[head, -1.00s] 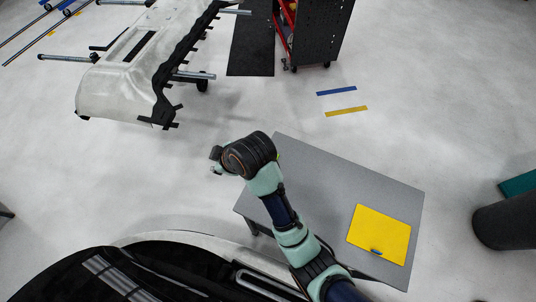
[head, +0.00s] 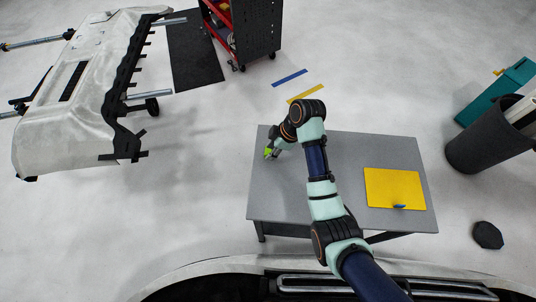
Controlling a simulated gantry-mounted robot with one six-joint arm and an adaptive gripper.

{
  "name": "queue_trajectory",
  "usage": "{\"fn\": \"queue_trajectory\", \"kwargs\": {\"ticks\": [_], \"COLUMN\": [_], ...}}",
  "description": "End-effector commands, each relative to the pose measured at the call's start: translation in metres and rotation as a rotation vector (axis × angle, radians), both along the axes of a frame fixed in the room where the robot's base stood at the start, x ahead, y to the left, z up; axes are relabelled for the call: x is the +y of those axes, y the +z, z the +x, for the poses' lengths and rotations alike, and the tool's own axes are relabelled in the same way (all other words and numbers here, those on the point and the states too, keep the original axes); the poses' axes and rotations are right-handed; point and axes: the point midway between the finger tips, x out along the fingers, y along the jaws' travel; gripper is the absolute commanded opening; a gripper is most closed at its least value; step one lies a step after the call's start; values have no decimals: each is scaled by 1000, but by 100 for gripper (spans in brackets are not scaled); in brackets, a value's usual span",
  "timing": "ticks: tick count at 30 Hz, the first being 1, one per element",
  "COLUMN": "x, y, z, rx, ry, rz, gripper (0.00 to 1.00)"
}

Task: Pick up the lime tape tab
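The lime tape tab (head: 267,152) is a small bright green patch near the left end of the grey table (head: 350,152). My gripper (head: 274,152) is right at it, with the fingertips beside or over the tab. The fingers are small and partly hidden by my wrist. I cannot tell whether they are open or shut, or whether they touch the tab.
A yellow sheet (head: 392,188) with a small blue item (head: 399,206) lies on the table's right side. A dark bin (head: 480,142) stands right of the table. A white bumper (head: 75,90) on a stand is at the left. The table's middle is partly under my arm.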

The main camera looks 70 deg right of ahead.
Motion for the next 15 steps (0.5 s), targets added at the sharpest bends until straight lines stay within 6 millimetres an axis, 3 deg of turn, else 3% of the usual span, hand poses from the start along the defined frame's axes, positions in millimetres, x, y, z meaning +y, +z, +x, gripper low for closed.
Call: {"fn": "queue_trajectory", "kwargs": {"ticks": [1, 3, 10, 15], "x": [2, 3, 3, 3], "y": [-15, -24, -25, -25], "z": [3, 7, 9, 9], "rx": [2, 1, 1, 1], "ry": [2, 2, 0, 0], "rz": [2, 1, 0, 0], "gripper": [35, 35, 35, 9]}}
